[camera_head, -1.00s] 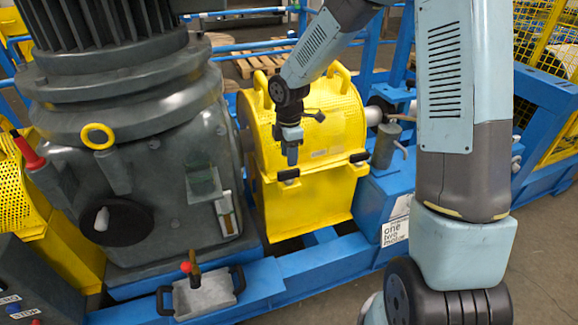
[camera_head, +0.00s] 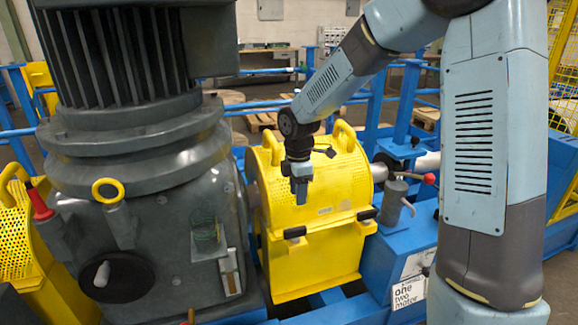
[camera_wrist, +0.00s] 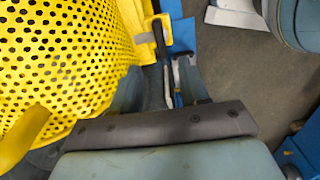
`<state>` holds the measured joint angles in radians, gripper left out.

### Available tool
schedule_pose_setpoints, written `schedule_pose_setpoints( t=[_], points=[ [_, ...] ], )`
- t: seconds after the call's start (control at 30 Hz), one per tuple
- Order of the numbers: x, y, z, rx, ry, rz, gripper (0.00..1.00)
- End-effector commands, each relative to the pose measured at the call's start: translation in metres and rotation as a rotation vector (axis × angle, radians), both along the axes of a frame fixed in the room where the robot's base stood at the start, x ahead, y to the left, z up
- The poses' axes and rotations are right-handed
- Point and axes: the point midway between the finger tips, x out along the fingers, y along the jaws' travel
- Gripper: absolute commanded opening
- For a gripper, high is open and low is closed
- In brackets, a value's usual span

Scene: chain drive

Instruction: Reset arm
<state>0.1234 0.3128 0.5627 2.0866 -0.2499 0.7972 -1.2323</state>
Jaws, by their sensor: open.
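My gripper (camera_head: 299,190) hangs pointing down in front of the yellow perforated guard (camera_head: 340,195), in the middle of the head view. It looks small and dark there, and nothing shows held in it. In the wrist view my gripper (camera_wrist: 160,92) has its two fingers apart, partly hidden behind a dark bar of my wrist. The perforated yellow guard (camera_wrist: 65,60) fills the left of that view. I cannot tell whether my gripper touches the guard.
A large grey motor housing (camera_head: 150,225) stands left of the guard. A blue frame with rails (camera_head: 400,120) runs behind and to the right. A small grey canister with a lever (camera_head: 394,203) stands right of the guard. A label (camera_head: 408,290) reads "one two motor".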

Motion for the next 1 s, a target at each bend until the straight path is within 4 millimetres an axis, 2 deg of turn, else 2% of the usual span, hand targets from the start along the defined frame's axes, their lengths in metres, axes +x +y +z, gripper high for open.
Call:
schedule_pose_setpoints(
  t=[0.17,0.47,0.7,1.0],
  points=[
    [-0.015,-0.023,0.032,-0.028,-0.055,-0.163,0.45],
    [-0.055,-0.068,0.09,-0.037,-0.166,-0.529,0.45],
    [-0.094,-0.101,0.13,0.007,-0.251,-0.825,0.45],
    [-0.152,-0.136,0.169,0.122,-0.333,-1.188,0.45]
  ],
)
